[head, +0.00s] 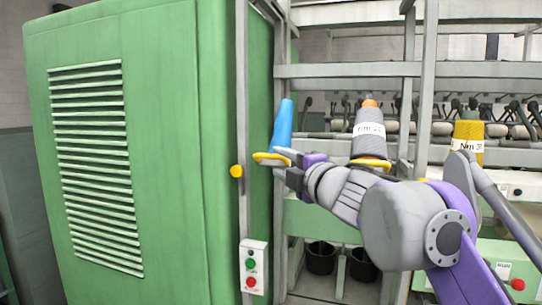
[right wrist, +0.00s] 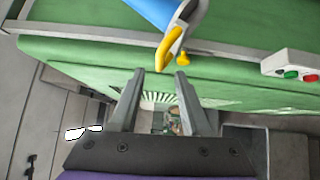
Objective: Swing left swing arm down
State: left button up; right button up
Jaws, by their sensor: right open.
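A yellow swing arm (head: 266,158) with a ring-like end stands out at the foot of a blue bobbin (head: 283,124), beside the green cabinet. The yellow arm (right wrist: 169,47) and the bobbin (right wrist: 186,20) also show in the right wrist view. My right gripper (head: 280,163) is at the yellow arm in the head view and partly overlaps it. In the right wrist view my gripper (right wrist: 160,74) is open, and the yellow arm lies just beyond its fingertips with nothing visible between them. My left gripper is not in view.
A green cabinet (head: 175,150) fills the left, with a yellow knob (head: 236,171) on its edge post and a button box (head: 253,267) below. A grey bobbin (head: 369,130) on another yellow holder (head: 371,163) stands right, behind my arm. Metal posts frame the rack.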

aim_at(270, 157)
jog(key=p+x, duration=0.1)
jog(key=x, duration=0.4)
jog(key=shift+w, duration=0.15)
jog(key=shift+d, duration=0.1)
grip_shut()
dwell(1.2)
